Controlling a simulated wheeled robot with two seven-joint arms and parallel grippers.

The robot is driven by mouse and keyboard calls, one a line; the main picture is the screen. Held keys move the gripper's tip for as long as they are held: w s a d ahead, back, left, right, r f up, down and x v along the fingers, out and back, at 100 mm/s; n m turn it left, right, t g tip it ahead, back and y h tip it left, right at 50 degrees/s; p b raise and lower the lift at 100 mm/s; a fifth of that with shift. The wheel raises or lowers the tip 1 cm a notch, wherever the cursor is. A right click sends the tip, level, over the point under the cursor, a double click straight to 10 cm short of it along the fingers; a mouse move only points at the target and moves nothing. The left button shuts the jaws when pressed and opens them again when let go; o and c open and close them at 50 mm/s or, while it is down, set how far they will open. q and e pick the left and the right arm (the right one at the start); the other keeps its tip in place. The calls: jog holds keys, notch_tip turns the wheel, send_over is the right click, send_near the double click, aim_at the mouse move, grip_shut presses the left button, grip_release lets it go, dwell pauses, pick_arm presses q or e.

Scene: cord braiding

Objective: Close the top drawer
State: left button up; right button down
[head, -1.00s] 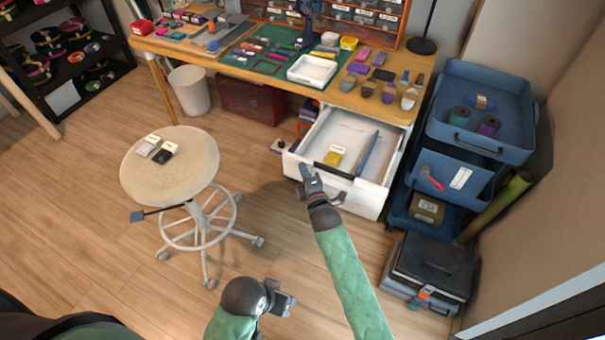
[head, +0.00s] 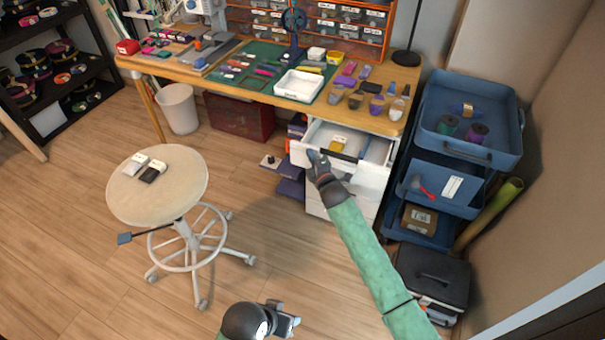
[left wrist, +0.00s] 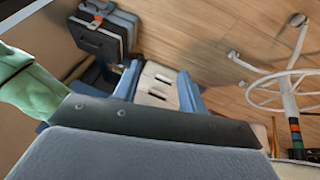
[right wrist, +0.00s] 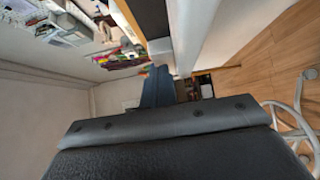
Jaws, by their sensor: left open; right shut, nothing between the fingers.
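The white top drawer (head: 375,149) of the cabinet under the workbench is partly open in the head view. A yellow box lies inside it, and its front carries a dark handle (head: 337,155). My right gripper (head: 316,156) is shut and empty, at the left part of the drawer front; I cannot tell whether it touches. In the right wrist view its fingers (right wrist: 158,88) are together beside a white surface. My left gripper (head: 291,320) is low at the bottom of the head view, far from the drawer. Its fingers (left wrist: 160,88) are apart and empty in the left wrist view.
A blue trolley (head: 470,115) stands right of the cabinet, with a dark case (head: 432,275) before it. A round stool (head: 158,190) stands at left. The workbench (head: 265,95) above holds trays and small items. The floor before the drawer is mostly clear.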

pick_arm(q)
notch_tip(320, 180, down, 12)
jog(key=w+d+t+b, duration=0.1)
jog(key=b, duration=0.1)
jog(key=shift+w+r, duration=0.15)
jog(key=shift+w, duration=0.1)
pick_arm(e)
jog(key=w+d, duration=0.1)
jog(key=w, duration=0.2)
jog(key=w+d, duration=0.1)
jog(key=w, duration=0.3)
jog(key=w+d, duration=0.1)
jog(key=w, duration=0.2)
jog(key=shift+w+d, duration=0.2)
jog(key=shift+d, duration=0.1)
pick_arm(q)
jog(key=shift+s, duration=0.1)
pick_arm(e)
jog(key=shift+s, duration=0.1)
